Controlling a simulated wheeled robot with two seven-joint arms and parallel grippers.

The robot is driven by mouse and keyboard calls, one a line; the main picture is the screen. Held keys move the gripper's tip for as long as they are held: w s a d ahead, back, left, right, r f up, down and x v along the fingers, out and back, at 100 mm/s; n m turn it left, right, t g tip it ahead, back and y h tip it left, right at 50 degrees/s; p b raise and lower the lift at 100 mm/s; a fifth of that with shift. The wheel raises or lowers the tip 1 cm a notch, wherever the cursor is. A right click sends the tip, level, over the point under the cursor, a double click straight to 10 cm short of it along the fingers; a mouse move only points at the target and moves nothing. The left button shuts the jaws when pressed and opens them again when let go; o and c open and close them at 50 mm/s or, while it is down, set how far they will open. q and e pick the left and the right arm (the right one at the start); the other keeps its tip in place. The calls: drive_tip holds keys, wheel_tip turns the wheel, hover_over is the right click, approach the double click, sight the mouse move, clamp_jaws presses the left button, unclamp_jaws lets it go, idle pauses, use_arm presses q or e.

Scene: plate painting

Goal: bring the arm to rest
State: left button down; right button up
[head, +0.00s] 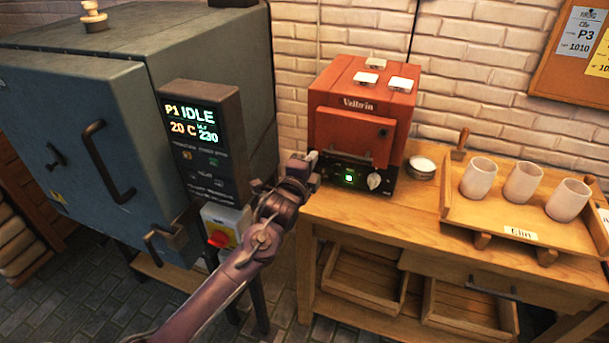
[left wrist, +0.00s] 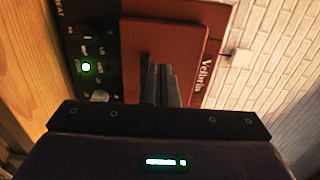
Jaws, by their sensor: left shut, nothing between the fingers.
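My left arm reaches up from the bottom of the head view. Its gripper (head: 307,160) is at the left side of the small red kiln marked "Veltrin" (head: 352,103), at the table's left end. In the left wrist view the gripper's two dark fingers (left wrist: 160,84) are together with nothing between them. They point at the red front door of the kiln (left wrist: 165,50). I cannot tell whether they touch it. The kiln's black panel with a lit green button (left wrist: 86,67) shows beside the door. My right gripper is not in view.
A large grey kiln (head: 90,120) with an "IDLE" display (head: 195,125) stands at the left. A wooden tray (head: 490,222) with three pale cups (head: 523,182) sits on the wooden table (head: 410,225) at right. A small round dish (head: 421,166) stands between kiln and tray.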

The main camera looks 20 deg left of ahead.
use_arm(q)
drive_tip(key=shift+s, duration=2.55)
drive_tip(key=s+a+f+n+g, duration=0.1)
drive_tip(key=s+f+n+g, duration=0.3)
drive_tip(key=f, duration=0.9)
drive_tip(key=s+a+f+n+g+y, duration=0.15)
drive_tip(key=s+f, duration=0.45)
drive_tip(key=f, duration=0.8)
drive_tip(key=s+a+f+n+g, duration=0.2)
drive_tip(key=s+f+n+g, duration=0.15)
drive_tip(key=f, duration=0.95)
drive_tip(key=s+f+n+g, duration=0.2)
drive_tip(key=s+f, duration=0.6)
drive_tip(key=s, duration=0.3)
drive_tip(key=s+f+n+g, duration=0.1)
drive_tip(key=s+f+g, duration=0.1)
drive_tip(key=s+f, duration=0.7)
drive_tip(key=s+d+f+n+g, duration=0.1)
drive_tip(key=s+f+n+g, duration=0.1)
drive_tip(key=s, duration=0.8)
drive_tip(key=s+d+f+n+g, duration=0.1)
drive_tip(key=s+f+n+g, duration=0.1)
drive_tip(key=s, duration=0.9)
drive_tip(key=shift+f+h+b, duration=0.4)
drive_tip(key=shift+h+b, duration=0.05)
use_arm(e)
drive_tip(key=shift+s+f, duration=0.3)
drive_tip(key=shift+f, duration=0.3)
